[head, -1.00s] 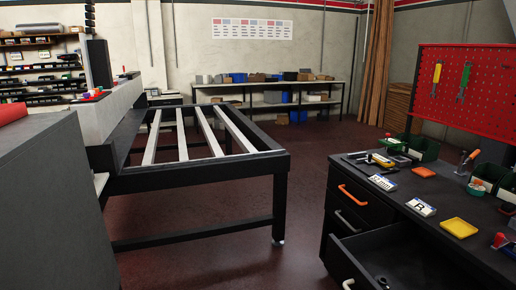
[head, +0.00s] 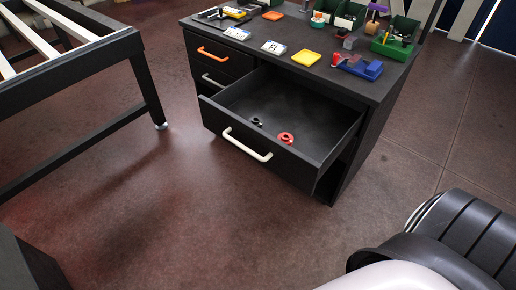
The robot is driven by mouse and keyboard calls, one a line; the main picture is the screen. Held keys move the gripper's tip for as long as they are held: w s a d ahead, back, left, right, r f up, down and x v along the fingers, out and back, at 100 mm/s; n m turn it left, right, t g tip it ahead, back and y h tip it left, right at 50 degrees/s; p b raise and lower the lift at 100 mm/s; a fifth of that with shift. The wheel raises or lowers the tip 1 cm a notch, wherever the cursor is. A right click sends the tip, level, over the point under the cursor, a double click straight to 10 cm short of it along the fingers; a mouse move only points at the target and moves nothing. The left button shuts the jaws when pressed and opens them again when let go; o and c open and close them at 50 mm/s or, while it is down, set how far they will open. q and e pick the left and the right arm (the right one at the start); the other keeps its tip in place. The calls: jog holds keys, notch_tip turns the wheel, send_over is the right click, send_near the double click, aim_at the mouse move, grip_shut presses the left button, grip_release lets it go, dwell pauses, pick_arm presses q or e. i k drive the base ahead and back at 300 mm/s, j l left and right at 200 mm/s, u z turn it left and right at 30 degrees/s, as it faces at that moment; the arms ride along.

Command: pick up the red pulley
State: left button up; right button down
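The red pulley (head: 286,138) lies in an open drawer (head: 225,98), toward its front right part. It is a small red ring with a dark centre. A small black part (head: 256,122) lies to its left in the same drawer, apart from it. The drawer has a white handle (head: 247,144) and is pulled out from the black workbench (head: 350,72). Neither of my grippers shows in the head view.
A black metal frame table (head: 75,60) stands at left. The floor before the drawer is clear. A dark ribbed object is at lower right.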

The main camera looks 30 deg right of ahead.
aim_at(287, 138)
jog(key=z, duration=1.1)
